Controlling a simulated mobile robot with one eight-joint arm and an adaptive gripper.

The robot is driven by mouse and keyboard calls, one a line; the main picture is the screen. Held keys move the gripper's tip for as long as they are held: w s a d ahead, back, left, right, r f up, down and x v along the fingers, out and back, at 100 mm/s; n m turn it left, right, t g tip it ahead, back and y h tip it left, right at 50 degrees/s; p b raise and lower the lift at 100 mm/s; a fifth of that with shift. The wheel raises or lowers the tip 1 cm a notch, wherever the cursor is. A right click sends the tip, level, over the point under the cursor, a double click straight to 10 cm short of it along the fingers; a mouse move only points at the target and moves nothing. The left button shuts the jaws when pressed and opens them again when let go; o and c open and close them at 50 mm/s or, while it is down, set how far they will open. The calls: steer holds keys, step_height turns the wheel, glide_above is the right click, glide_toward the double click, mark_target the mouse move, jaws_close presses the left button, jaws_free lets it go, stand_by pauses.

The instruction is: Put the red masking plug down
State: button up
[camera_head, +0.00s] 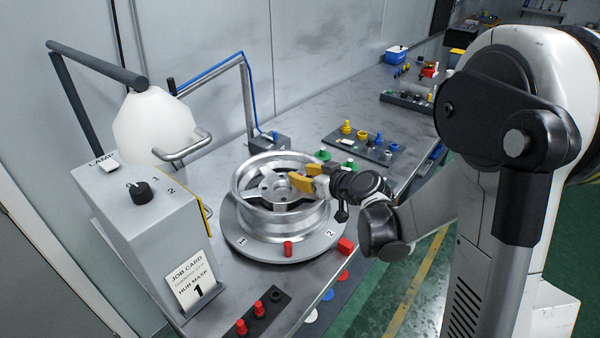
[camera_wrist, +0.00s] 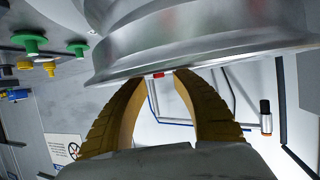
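My gripper (camera_head: 298,174) has yellow fingers and reaches over the near rim of the silver wheel (camera_head: 262,222) from the right. In the wrist view the fingertips (camera_wrist: 161,76) are a short way apart. A small red piece (camera_wrist: 158,75) shows between them at the wheel's edge. I cannot tell whether the fingers touch it. One red plug (camera_head: 288,248) stands on the front of the round turntable (camera_head: 240,243). More red plugs (camera_head: 259,308) stand on a dark strip at the bench's front edge. The wheel rim hides part of the wheel's inside.
A grey control box with a job card (camera_head: 193,286) and a white lamp (camera_head: 153,125) stand on the left. A metal post with a blue cable (camera_head: 246,85) rises behind the wheel. A dark tray of colored plugs (camera_head: 360,148) lies behind right. A red block (camera_head: 345,245) sits right of the turntable.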

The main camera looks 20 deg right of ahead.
steer(key=p+v, duration=0.2)
steer(key=v, duration=0.8)
steer(key=shift+s+d+r, duration=0.1)
steer(key=shift+s+r, duration=0.05)
steer(key=shift+s, duration=0.1)
step_height(320, 180, up, 9)
steer(key=w+t+h, duration=0.1)
steer(key=t, duration=0.3)
steer(key=s+d+r+m+h, duration=0.4)
steer(key=d+r+m+h, duration=0.3)
steer(key=r+h, duration=0.15)
steer(key=s+a+f+n+g+y, duration=0.1)
steer(key=s+a+f+g+y, duration=0.1)
steer(key=s+a+f+g, duration=0.2)
steer(key=s+a+f+n+g+y, duration=0.1)
steer(key=s+a+f+g, duration=0.4)
steer(key=s+f, duration=0.5)
steer(key=s+a+y, duration=0.1)
steer(key=s+a, duration=0.1)
steer(key=s, duration=0.1)
steer(key=shift+f+n+g+y, duration=0.3)
steer(key=shift+n+y, duration=0.05)
steer(key=shift+n, duration=0.05)
